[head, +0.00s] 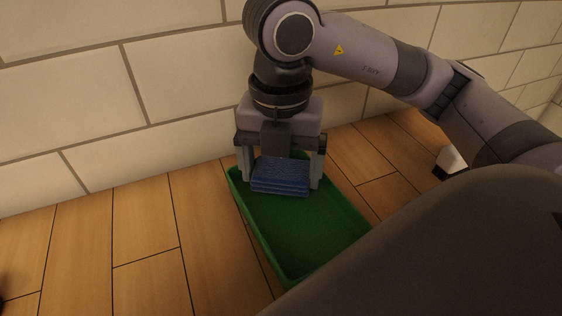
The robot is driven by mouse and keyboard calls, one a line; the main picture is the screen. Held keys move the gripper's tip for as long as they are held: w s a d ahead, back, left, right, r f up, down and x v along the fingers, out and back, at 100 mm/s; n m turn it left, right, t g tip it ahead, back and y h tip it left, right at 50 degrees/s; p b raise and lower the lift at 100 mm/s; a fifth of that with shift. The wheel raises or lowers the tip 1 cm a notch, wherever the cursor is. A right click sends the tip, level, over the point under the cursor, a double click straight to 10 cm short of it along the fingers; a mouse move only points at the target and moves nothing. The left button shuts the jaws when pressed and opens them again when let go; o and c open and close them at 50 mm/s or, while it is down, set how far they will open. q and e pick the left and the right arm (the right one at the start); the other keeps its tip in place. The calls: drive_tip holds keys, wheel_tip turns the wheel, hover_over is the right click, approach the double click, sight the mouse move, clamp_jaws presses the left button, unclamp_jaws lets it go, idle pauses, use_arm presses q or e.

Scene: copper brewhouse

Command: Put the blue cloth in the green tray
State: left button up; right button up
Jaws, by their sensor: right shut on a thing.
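The blue cloth (281,177) is folded into a small layered block. My right gripper (281,176) points down and is shut on the cloth, with one finger at each side of it. The green tray (290,236) lies on the wooden surface under the cloth, and the cloth is over its far end. I cannot tell whether the cloth touches the tray's floor. The tray's near right part is hidden behind a dark part of my own body. My left gripper is not in view.
A tiled wall (190,85) stands close behind the tray. The wooden surface (150,245) to the left of the tray is mostly clear. A small white and black object (451,161) sits at the right, partly hidden by my right arm. A dark thing shows at the left edge.

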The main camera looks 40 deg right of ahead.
drive_tip(key=shift+f+b, duration=0.45)
drive_tip(key=shift+f, duration=0.1)
idle(0.4)
drive_tip(key=o, duration=1)
